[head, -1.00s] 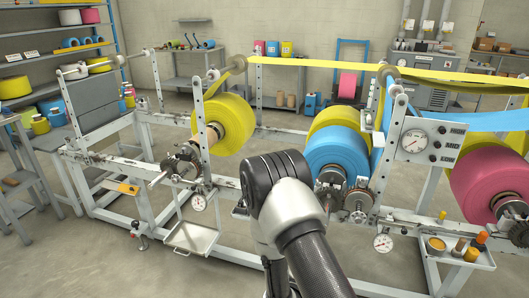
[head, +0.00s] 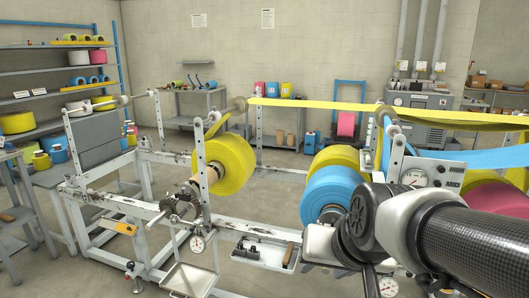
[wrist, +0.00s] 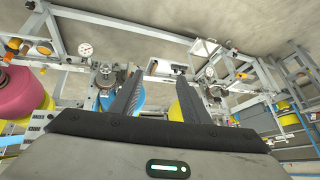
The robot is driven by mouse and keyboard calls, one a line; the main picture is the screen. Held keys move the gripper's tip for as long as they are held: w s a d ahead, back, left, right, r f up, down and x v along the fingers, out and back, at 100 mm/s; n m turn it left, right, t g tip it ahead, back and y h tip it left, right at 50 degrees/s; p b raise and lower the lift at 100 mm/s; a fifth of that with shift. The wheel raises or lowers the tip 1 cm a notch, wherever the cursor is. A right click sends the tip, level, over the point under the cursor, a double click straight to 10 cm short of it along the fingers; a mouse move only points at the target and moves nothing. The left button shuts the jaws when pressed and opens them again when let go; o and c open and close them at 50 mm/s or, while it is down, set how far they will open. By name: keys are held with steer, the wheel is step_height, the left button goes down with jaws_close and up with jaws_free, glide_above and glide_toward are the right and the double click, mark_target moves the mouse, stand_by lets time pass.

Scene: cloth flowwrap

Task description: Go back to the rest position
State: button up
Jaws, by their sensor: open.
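My gripper (wrist: 160,77) shows in the wrist view with its two dark fingers well apart. Nothing is held between them. In the head view my arm reaches in from the right edge, in front of the machine, and the fingers cannot be made out there. Behind my arm are a blue roll (head: 325,195) and a yellow roll (head: 338,156). The blue roll (wrist: 139,97) also shows in the wrist view, behind the left finger, and a yellow roll (wrist: 175,108) shows beside the right finger.
A second yellow roll (head: 231,165) sits on the white frame further left. A tray (head: 247,256) with dark parts and a wooden handle hangs at the front. A pink roll (head: 500,197) is partly hidden behind my arm.

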steer(key=s+d+r+n+g+h, duration=0.1)
steer(key=s+d+r+n, duration=0.15)
steer(key=s, duration=0.75)
step_height(320, 180, up, 21)
steer(key=p, duration=2.1)
steer(key=shift+w+d+m+p, duration=0.3)
steer(key=shift+w+m+p, duration=0.05)
steer(key=shift+w+m, duration=0.1)
